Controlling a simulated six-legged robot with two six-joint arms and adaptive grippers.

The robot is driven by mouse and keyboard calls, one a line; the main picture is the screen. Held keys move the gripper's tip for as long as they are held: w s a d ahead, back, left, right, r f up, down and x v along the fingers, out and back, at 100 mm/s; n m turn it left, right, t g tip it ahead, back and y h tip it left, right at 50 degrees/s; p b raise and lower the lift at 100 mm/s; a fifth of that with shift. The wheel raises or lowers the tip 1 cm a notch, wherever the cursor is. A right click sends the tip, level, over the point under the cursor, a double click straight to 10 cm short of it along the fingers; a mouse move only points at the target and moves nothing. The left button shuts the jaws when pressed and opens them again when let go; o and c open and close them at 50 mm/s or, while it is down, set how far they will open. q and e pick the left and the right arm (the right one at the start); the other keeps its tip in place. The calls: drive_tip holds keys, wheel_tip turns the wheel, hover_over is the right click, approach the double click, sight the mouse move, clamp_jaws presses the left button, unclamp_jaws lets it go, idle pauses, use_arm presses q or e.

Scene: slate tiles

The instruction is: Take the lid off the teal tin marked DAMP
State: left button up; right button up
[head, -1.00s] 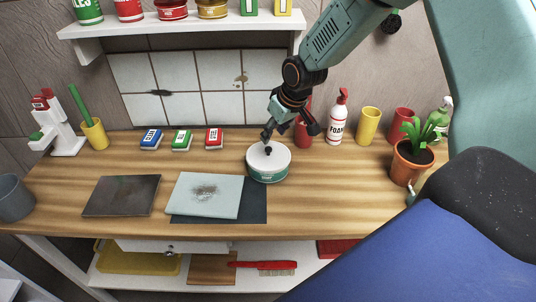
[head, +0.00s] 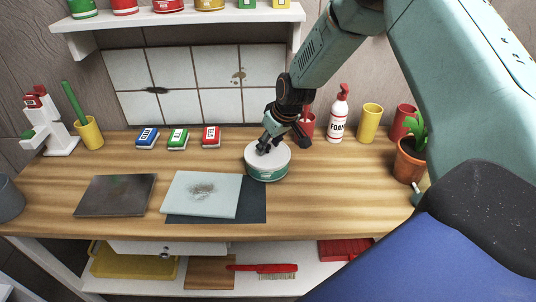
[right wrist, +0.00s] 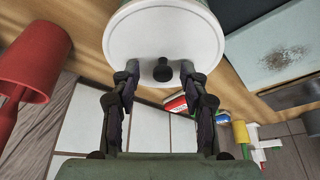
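The teal tin (head: 268,176) stands upright on the wooden bench, its white lid (head: 254,159) in place. The marking on its teal band is too small to read. My right gripper (head: 268,147) is at the lid's top. In the right wrist view, the lid (right wrist: 165,30) fills the upper middle and its black knob (right wrist: 163,71) lies between the two fingertips of the right gripper (right wrist: 160,72). The fingers are open, with a gap on each side of the knob. In the head view the gripper mostly hides the knob. My left gripper is not in view.
Left of the tin, a pale tile (head: 200,200) with a dark smudge lies on a dark mat (head: 253,208). A potted plant (head: 409,160) stands at right.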

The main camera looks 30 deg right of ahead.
drive_tip(key=shift+s+a+r, duration=0.1)
drive_tip(key=shift+a+r, duration=0.1)
drive_tip(key=shift+a, duration=0.1)
drive_tip(key=c, duration=0.6)
drive_tip(key=shift+d+f, duration=0.1)
drive_tip(key=shift+d, duration=0.05)
drive_tip(key=shift+c, duration=1.2)
